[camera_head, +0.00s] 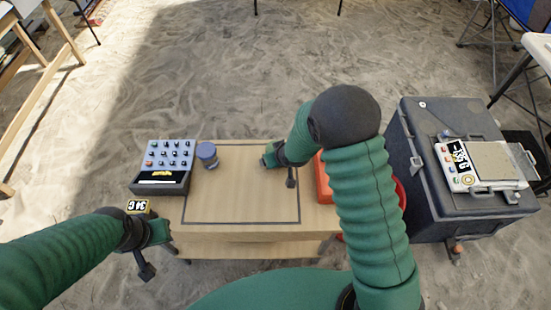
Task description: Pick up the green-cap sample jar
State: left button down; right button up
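A small jar (207,154) with a blue-grey cap stands upright on the wooden table, right of the knobbed box. I see no jar with a clearly green cap. My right gripper (279,166) is over the table, to the right of the jar and apart from it. My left gripper (153,251) is at the table's front left corner, nearer to me than the jar. Both grippers are small and dark here, and I cannot tell whether their fingers are open or shut. I see nothing held in either.
The wooden table (240,195) has a dark outlined area, mostly bare. My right arm partly hides an orange object (323,181). A dark case (420,205) carrying a scale (490,162) stands right.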

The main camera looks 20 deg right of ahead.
jog(key=shift+w+f, duration=0.1)
jog(key=shift+f, duration=0.1)
jog(key=shift+r, duration=0.1)
jog(key=shift+d, duration=0.15)
jog(key=c, duration=1.5)
jog(key=shift+o, duration=0.2)
